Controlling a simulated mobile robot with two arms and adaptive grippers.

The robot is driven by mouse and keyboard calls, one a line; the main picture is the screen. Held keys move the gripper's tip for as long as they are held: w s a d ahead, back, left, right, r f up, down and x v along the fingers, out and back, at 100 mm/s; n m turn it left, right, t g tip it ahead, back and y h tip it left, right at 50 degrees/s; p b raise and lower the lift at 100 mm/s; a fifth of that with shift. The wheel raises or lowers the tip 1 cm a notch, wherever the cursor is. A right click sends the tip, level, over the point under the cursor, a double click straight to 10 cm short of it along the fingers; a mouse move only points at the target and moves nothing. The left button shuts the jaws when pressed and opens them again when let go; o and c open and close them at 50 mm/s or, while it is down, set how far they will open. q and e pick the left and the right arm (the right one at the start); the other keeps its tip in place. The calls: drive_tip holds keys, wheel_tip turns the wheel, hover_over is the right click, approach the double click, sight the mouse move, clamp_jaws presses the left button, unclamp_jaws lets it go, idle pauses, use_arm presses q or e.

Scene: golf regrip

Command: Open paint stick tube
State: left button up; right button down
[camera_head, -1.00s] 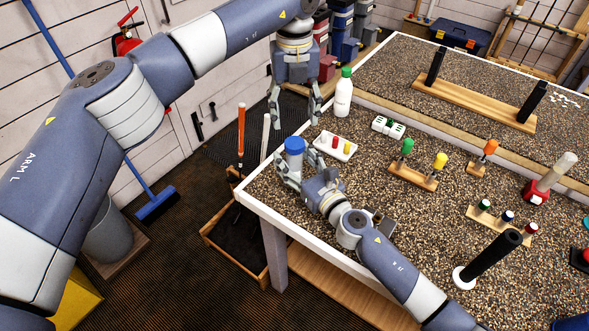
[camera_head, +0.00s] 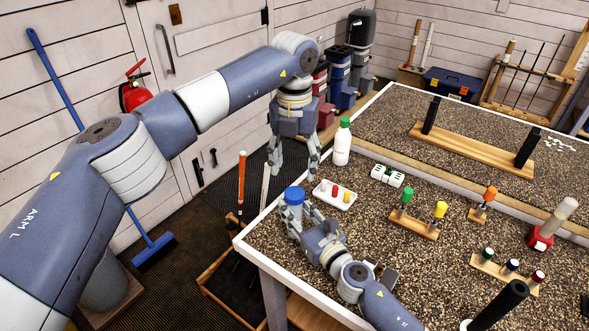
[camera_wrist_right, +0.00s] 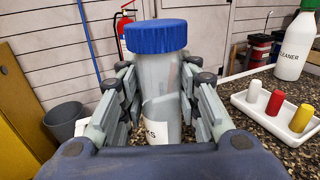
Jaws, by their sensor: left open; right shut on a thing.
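The paint stick tube is a clear, upright cylinder (camera_wrist_right: 158,85) with a ribbed blue cap (camera_wrist_right: 156,37) on top, and a white label is partly visible. In the head view its blue cap (camera_head: 294,195) shows near the table's left corner. My right gripper (camera_head: 298,218) is shut around the tube's body below the cap; its fingers flank the tube in the wrist view. My left gripper (camera_head: 292,168) points down, open and empty, above the blue cap and apart from it. The cap sits on the tube.
A white tray (camera_head: 335,199) with white, red and yellow paint sticks lies right of the tube. A white cleaner bottle (camera_head: 342,146) with a green cap stands behind it. Wooden stands with coloured-handled tools (camera_head: 415,229) are farther right. The table's white edge (camera_head: 262,218) is close on the left.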

sight(294, 193)
use_arm(q)
drive_tip(key=m, duration=0.3)
drive_tip(key=shift+m, duration=0.3)
drive_tip(key=m, duration=0.8)
drive_tip(key=shift+m, duration=0.4)
drive_tip(key=m, duration=1.3)
drive_tip(key=shift+m, duration=0.4)
drive_tip(key=m, duration=0.9)
drive_tip(key=shift+f, duration=4)
